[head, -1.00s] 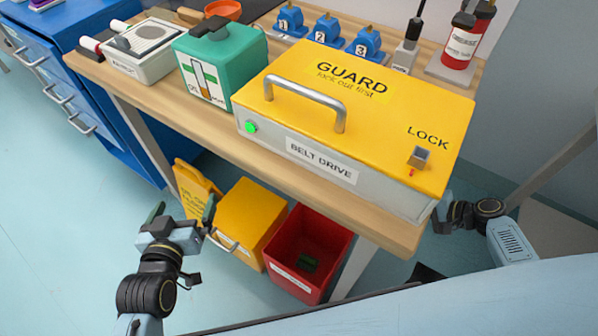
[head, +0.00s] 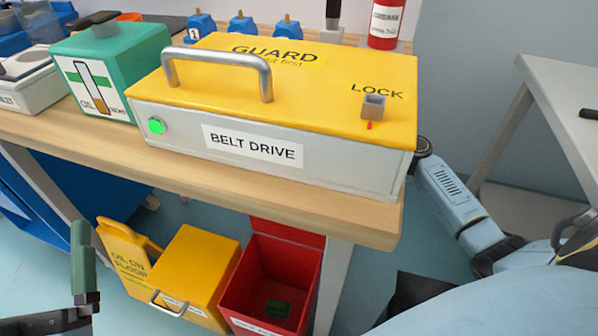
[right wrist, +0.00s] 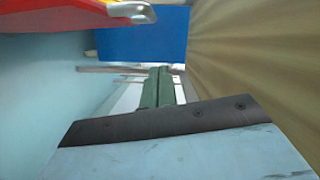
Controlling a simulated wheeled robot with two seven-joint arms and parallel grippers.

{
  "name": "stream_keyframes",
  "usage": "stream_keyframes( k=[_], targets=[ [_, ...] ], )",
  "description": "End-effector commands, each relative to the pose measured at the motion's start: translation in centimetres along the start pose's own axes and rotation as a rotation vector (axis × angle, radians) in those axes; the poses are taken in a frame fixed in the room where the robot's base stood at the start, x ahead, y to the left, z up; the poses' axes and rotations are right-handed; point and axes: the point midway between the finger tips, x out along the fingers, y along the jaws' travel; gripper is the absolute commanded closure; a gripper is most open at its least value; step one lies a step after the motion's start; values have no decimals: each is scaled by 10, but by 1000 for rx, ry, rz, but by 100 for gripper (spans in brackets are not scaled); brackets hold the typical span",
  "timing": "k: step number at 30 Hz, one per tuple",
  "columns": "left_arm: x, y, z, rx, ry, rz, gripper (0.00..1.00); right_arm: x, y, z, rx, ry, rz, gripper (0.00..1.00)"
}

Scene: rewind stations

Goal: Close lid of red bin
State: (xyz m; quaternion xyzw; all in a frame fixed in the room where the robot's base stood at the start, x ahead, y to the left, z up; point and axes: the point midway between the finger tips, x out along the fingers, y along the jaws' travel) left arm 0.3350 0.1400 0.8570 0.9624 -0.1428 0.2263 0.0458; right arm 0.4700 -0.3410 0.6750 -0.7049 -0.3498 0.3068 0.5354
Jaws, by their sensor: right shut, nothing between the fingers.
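The red bin (head: 235,290) stands on the floor under the bench, at the lower middle of the head view. Its mouth is open, and a small dark green object (head: 277,308) lies inside. A red panel, apparently its raised lid (head: 285,233), shows at its back, partly hidden by the bench. My left gripper (head: 45,290) is cut off at the lower left edge, with one green finger visible and clear space beside it, apart from the bin. My right gripper (right wrist: 158,88) is shut and empty in the right wrist view; in the head view it is hidden behind the bench.
A yellow bin (head: 205,262) with a handle and a yellow floor sign (head: 125,255) stand left of the red bin. The bench (head: 300,205) carrying the belt drive box (head: 170,115) overhangs them. A bench leg (head: 333,285) is close on the right.

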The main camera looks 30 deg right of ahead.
Motion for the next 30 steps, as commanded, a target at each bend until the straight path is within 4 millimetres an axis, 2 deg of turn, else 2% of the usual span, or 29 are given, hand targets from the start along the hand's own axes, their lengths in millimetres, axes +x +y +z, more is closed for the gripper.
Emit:
stream_keyframes(
  k=[3,7,9,15,30],
  targets=[
    [-2,0,-4,0,81,1,0,29,1,1,-3,-2,-3,100],
    [-5,0,-13,0,165,2,0,52,3,4,0,-3,1,100],
    [-5,0,-16,0,186,3,0,52,3,16,1,-3,2,100],
    [-7,1,-21,0,235,4,0,57,2,35,0,0,2,100],
    [-7,1,-23,1,243,4,0,58,0,42,-5,-1,3,100]
  ],
)
